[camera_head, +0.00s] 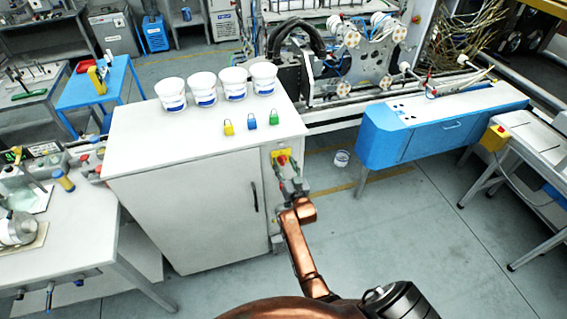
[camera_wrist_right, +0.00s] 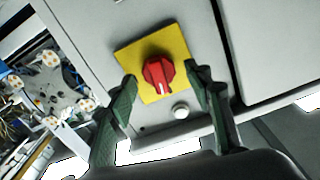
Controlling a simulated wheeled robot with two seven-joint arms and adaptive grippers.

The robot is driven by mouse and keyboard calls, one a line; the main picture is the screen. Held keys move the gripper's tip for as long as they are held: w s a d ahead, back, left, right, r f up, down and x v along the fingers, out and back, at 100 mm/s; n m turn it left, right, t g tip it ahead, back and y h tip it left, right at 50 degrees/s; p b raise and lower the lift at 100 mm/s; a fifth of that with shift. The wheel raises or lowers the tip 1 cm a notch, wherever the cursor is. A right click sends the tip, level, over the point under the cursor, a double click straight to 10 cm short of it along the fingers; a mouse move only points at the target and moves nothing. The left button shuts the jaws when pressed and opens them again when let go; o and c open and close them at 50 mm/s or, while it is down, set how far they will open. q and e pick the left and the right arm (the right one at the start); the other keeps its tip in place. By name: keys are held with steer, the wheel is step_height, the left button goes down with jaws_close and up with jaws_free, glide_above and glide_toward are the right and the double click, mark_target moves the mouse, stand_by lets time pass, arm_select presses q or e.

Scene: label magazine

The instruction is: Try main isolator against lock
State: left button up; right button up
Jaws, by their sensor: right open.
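The main isolator is a red rotary handle (camera_wrist_right: 158,72) on a square yellow plate (camera_wrist_right: 127,57), on the grey panel of the white cabinet. It also shows in the head view (camera_head: 282,159). In the wrist view, the handle's white mark points toward the bottom of the picture. My right gripper (camera_head: 289,180) is open. Its dark green fingertips (camera_wrist_right: 160,76) stand to either side of the handle, and I cannot tell whether they touch it. Three padlocks stand on the cabinet top: yellow (camera_head: 228,128), blue (camera_head: 252,123) and green (camera_head: 274,118). My left gripper is out of view.
Several white tubs (camera_head: 205,90) line the back of the cabinet top (camera_head: 160,130). A round pale button (camera_wrist_right: 181,111) sits below the yellow plate. A black door handle (camera_head: 254,197) is left of my right gripper. A blue-sided machine (camera_head: 430,143) stands to the right, with open floor before it.

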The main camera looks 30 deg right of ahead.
steer(key=shift+w+d, duration=0.1)
steer(key=shift+w, duration=0.25)
steer(key=shift+c, duration=0.4)
steer(key=c, duration=1)
steer(key=shift+n, duration=1)
steer(key=o, duration=1.1)
